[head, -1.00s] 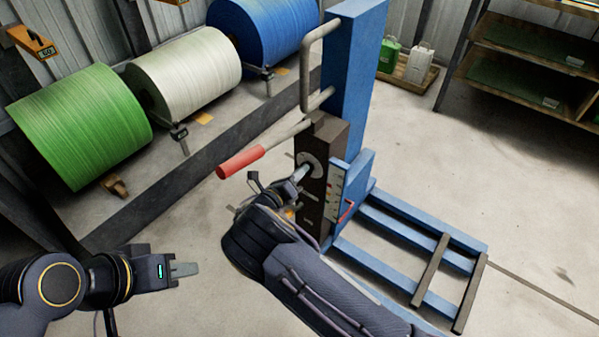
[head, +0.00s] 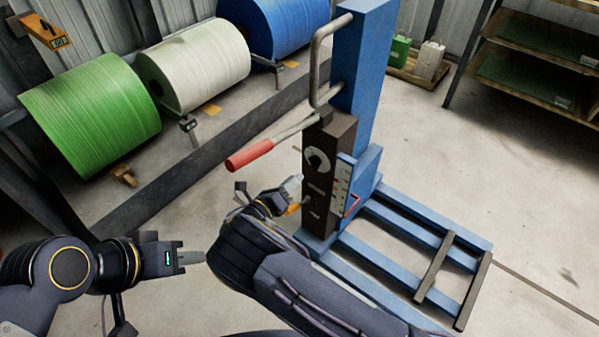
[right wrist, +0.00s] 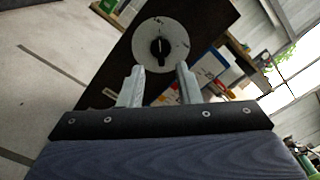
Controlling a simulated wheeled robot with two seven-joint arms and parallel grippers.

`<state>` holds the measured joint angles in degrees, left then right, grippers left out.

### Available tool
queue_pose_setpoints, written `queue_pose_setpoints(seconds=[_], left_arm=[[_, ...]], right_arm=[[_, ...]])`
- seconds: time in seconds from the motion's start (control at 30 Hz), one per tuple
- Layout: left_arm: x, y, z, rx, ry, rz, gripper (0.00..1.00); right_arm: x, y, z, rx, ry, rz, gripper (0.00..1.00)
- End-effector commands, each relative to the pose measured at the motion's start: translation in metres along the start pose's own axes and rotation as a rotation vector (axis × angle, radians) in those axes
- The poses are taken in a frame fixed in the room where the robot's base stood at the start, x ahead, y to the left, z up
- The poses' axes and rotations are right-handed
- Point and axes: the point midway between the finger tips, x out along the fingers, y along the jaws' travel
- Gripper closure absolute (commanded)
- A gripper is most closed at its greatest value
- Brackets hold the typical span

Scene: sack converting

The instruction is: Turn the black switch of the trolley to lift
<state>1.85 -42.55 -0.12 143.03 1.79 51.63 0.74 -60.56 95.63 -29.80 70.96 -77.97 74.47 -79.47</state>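The blue trolley (head: 358,60) stands upright, with a dark control box (head: 345,135) on its column. On the box is a round pale dial (head: 318,160). In the right wrist view the black switch (right wrist: 160,48) sits mid-dial, its long side roughly upright in the picture. My right gripper (head: 297,183) is below and left of the dial in the head view. In the right wrist view its two fingers (right wrist: 160,84) are apart with nothing between them, and the switch shows beyond the gap. My left gripper (head: 193,258) is far left of the trolley; its finger gap is not visible.
A red-gripped lever (head: 250,154) sticks out left of the box, above my right gripper. A small red handle (head: 352,205) is at the box's right. Green (head: 95,115), white (head: 195,67) and blue rolls stand behind on a rack.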

Motion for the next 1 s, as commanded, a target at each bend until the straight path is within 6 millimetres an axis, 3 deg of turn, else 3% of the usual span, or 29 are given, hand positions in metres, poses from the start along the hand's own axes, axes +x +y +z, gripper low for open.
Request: queue_pose_setpoints(seconds=[0.17,0.67,0.77,1.0], left_arm=[[-0.001,0.0,0.0,0.0,0.0,0.0,0.69],[-0.001,0.0,0.0,0.0,0.0,0.0,0.69],[-0.001,0.0,0.0,0.0,0.0,0.0,0.69],[-0.001,0.0,0.0,0.0,0.0,0.0,0.69]], right_arm=[[-0.007,0.0,-0.001,-0.001,0.0,0.0,0.69],[-0.002,-0.005,-0.001,0.021,0.027,-0.003,0.69],[0.015,-0.027,-0.006,0.106,0.134,-0.016,0.69],[0.061,-0.12,-0.047,0.531,0.613,-0.11,0.69]])
